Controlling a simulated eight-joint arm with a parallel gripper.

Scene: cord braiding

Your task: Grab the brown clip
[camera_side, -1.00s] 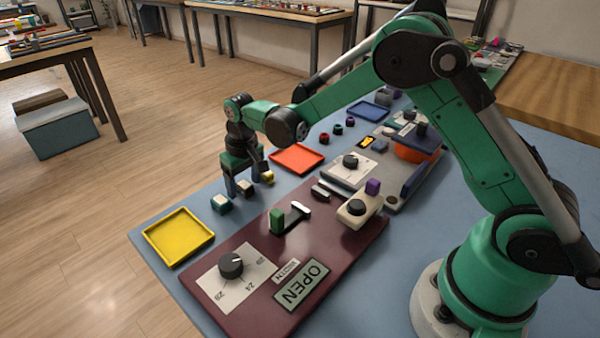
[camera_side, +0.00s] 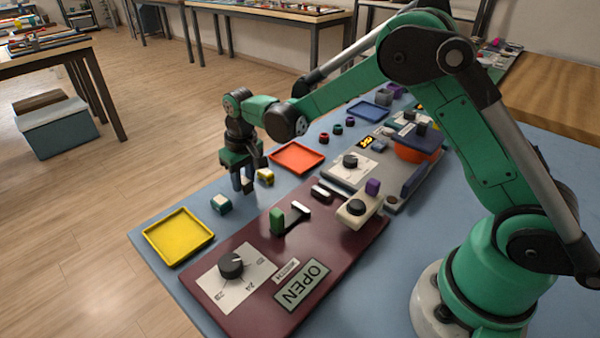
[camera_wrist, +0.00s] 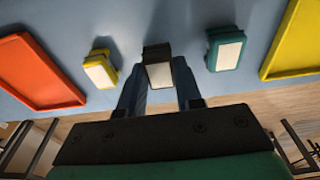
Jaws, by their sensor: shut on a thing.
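The brown clip (camera_wrist: 157,66), a dark block with a pale face, sits between the fingers of my gripper (camera_wrist: 160,90) in the wrist view. In the side view my gripper (camera_side: 243,183) points down at the table's far edge and is shut on the clip. Only a pale bit of the clip (camera_side: 247,185) shows there; the fingers hide the rest. I cannot tell whether it still touches the table.
A yellow clip (camera_side: 265,177) and a teal clip (camera_side: 221,204) stand on either side, close by. A yellow tray (camera_side: 178,237) and an orange tray (camera_side: 297,158) lie beyond them. A maroon board (camera_side: 330,252) with a knob and switches lies nearer my base.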

